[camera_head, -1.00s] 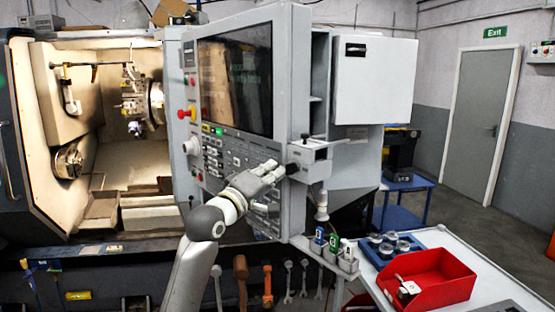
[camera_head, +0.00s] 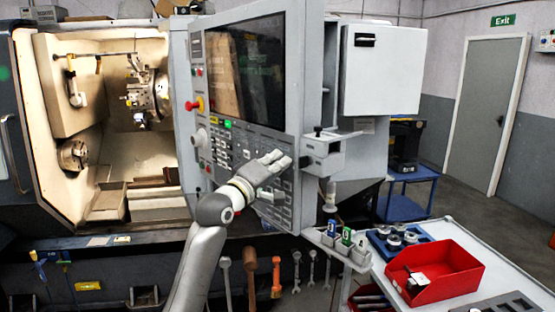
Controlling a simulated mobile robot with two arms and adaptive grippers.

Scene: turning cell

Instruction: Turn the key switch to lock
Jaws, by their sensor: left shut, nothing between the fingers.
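The control panel (camera_head: 222,165) of the lathe stands in the middle, with a dark screen above rows of buttons. My left gripper (camera_head: 279,160) is shut and empty in front of the panel's lower right part, hiding some of the buttons. Its fingertips point right, toward a small dark knob (camera_head: 304,162) on the side of a grey box (camera_head: 325,155) at the panel's right edge. A gap shows between fingertips and knob. I cannot tell whether this knob is the key switch, or how it is turned. My right gripper is not in view.
A red emergency button (camera_head: 192,105) sticks out at the panel's left edge. A cart (camera_head: 455,235) at lower right bears a red bin (camera_head: 440,275) and a blue tray (camera_head: 418,233). Tools hang below the panel. Open floor lies at the right.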

